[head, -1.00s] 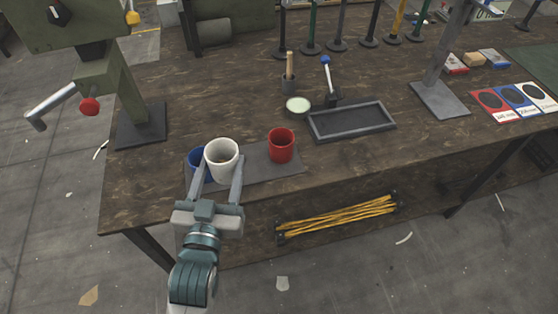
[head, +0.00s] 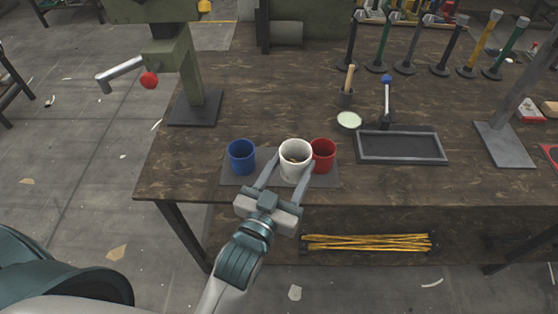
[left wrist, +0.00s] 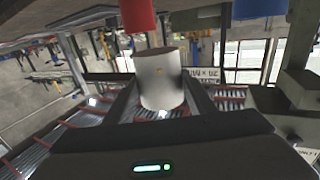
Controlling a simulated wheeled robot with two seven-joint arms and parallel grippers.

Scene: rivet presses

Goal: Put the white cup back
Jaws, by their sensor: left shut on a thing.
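The white cup (head: 295,164) is upright between the fingers of my left gripper (head: 287,178), which is shut on it. Something brownish shows inside the cup. The cup is over the dark grey mat (head: 268,181) at the table's front edge; I cannot tell if it touches the mat. The red cup (head: 324,154) is just behind and right of it, partly hidden by it. The blue cup (head: 241,157) stands on the mat's left part, with a gap between. The left wrist view shows the white cup (left wrist: 160,82) between the fingers. My right gripper is not in view.
A green press (head: 185,75) stands back left. The table between press and cups is clear.

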